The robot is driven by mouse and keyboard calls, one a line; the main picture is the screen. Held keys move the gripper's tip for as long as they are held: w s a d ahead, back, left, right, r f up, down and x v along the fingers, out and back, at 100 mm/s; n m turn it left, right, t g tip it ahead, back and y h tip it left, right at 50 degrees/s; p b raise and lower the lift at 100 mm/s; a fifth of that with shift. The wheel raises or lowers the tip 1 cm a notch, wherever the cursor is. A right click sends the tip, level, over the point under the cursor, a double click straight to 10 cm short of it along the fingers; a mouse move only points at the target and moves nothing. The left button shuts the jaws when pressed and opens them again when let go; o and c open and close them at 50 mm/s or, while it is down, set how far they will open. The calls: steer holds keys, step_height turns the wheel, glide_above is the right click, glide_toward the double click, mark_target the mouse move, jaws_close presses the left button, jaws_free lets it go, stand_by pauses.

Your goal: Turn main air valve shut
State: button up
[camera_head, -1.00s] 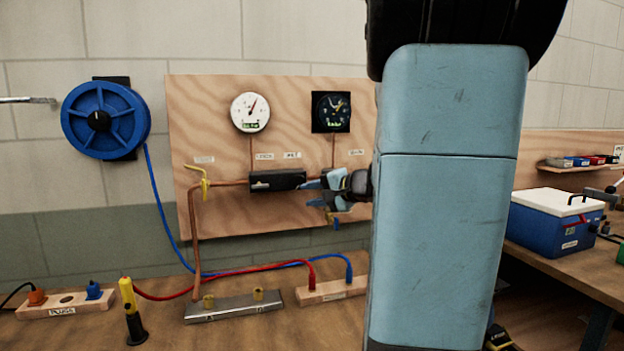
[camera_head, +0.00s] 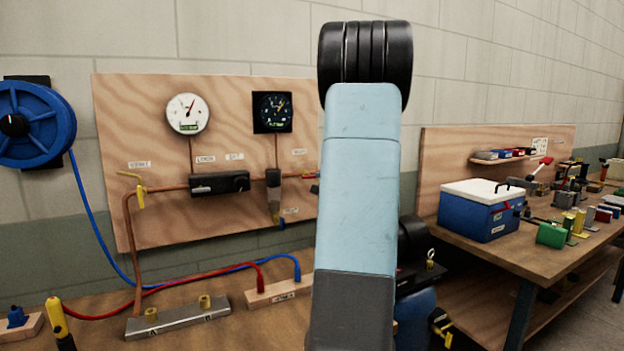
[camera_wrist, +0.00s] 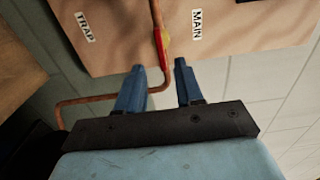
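The main air valve shows in the wrist view as a red lever (camera_wrist: 160,48) with a yellow part beside it, on the copper pipe next to the MAIN label (camera_wrist: 197,25). The lever lies roughly along the pipe. My gripper (camera_wrist: 160,69) is open and empty. Its two blue fingers point at the board, and the lever's end shows between the fingertips in the picture; I cannot tell the depth gap. In the head view my arm hides the gripper and most of the valve; only a small red bit (camera_head: 313,189) shows beside the arm.
The plywood board (camera_head: 240,225) carries two gauges, a black pipe block (camera_head: 219,183), a trap (camera_head: 273,195) and a yellow-handled valve (camera_head: 140,190) at left. Hoses and a metal manifold (camera_head: 178,316) lie on the bench below. A blue cooler (camera_head: 480,210) stands on the right bench.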

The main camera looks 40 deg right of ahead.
mark_target(312, 177)
steer(key=x, duration=0.8)
jaws_close()
steer(key=shift+s+d, duration=0.1)
steer(key=shift+f, duration=0.1)
